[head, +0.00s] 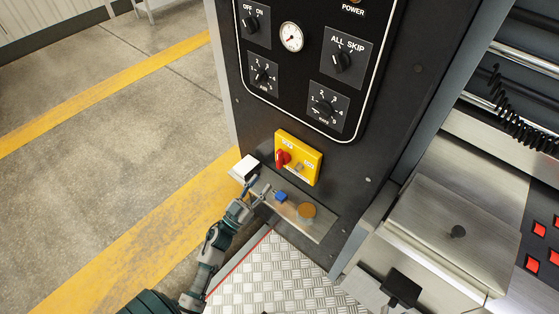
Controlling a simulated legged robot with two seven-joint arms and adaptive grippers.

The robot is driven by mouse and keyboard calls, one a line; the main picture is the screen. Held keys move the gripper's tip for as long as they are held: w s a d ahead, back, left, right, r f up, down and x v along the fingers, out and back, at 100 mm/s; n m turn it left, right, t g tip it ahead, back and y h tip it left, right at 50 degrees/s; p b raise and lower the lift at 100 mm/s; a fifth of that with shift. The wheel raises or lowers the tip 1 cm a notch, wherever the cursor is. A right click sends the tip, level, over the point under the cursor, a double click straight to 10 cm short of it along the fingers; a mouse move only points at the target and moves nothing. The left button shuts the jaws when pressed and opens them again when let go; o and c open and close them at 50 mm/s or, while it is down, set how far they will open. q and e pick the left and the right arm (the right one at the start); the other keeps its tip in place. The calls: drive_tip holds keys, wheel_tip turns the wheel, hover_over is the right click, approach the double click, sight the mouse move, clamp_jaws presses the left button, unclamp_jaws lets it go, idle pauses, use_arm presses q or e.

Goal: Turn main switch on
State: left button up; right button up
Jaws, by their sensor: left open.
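The main switch is a red rotary handle (283,158) on a yellow box (309,159), fixed to the lower part of the dark control panel (345,150). The lettering on the yellow box is too small to read surely. My left gripper (262,191) is open, just below and left of the red handle, close in front of the small ledge. It appears apart from the handle and empty. My right gripper is not in view.
A metal ledge (323,228) under the box carries a blue item (281,196), an orange-brown disc (306,210) and a white block (246,167). Knobs and a gauge (291,37) sit above. Metal machinery (440,225) stands at right; open floor lies left.

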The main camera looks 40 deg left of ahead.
sight(277, 163)
use_arm(q)
drive_tip(key=x, duration=0.9)
drive_tip(key=shift+w+d+r, duration=0.1)
drive_tip(key=shift+w+d, duration=0.2)
drive_tip(key=shift+w, duration=0.1)
drive_tip(key=shift+w+a+r, duration=0.1)
drive_tip(key=shift+w+r, duration=0.05)
drive_tip(key=shift+w, duration=0.15)
drive_tip(key=c, duration=0.8)
